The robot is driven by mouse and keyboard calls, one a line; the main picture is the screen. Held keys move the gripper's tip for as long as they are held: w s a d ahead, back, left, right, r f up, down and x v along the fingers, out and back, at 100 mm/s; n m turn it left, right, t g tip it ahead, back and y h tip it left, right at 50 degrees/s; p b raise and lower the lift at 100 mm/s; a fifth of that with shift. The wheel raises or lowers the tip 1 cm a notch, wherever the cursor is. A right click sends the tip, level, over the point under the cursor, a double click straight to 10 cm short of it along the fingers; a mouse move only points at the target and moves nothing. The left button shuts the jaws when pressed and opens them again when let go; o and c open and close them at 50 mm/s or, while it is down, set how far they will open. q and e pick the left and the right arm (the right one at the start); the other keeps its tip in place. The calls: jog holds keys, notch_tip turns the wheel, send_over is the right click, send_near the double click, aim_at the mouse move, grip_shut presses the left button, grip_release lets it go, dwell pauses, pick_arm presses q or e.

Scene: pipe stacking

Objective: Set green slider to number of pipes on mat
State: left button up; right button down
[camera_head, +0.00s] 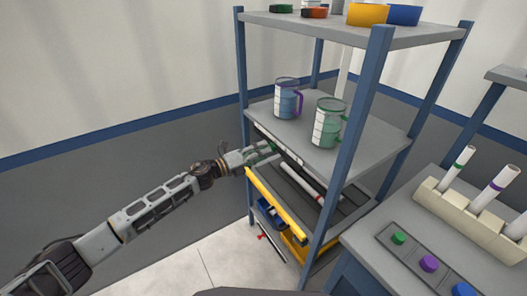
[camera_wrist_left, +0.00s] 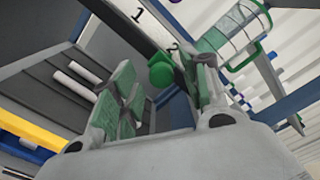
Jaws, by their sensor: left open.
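The green slider (camera_wrist_left: 161,70) is a round green knob on the dark strip along the middle shelf's front edge. In the left wrist view it shows between the fingers of my left gripper (camera_wrist_left: 165,80), near the digits 1 and 2. My left gripper (camera_head: 264,153) is open at that edge in the head view; whether it touches the knob I cannot tell. Below, a dark ribbed mat (camera_head: 345,205) lies on the lower shelf. White pipes (camera_head: 297,178) lie on it, one with a red band; the wrist view shows two pale pipes (camera_wrist_left: 75,83) clearly. The shelf hides part of the mat.
Two measuring jugs, purple-handled (camera_head: 287,100) and green (camera_head: 328,125), stand on the middle shelf. A yellow rail (camera_head: 275,203) fronts the lower shelf. Blue posts (camera_head: 350,145) frame the rack. A side table has colored buttons (camera_head: 429,264) and a pipe holder (camera_head: 455,215).

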pick_arm(q)
jog(key=v, duration=1)
jog(key=shift+a, duration=0.1)
dwell(0.7)
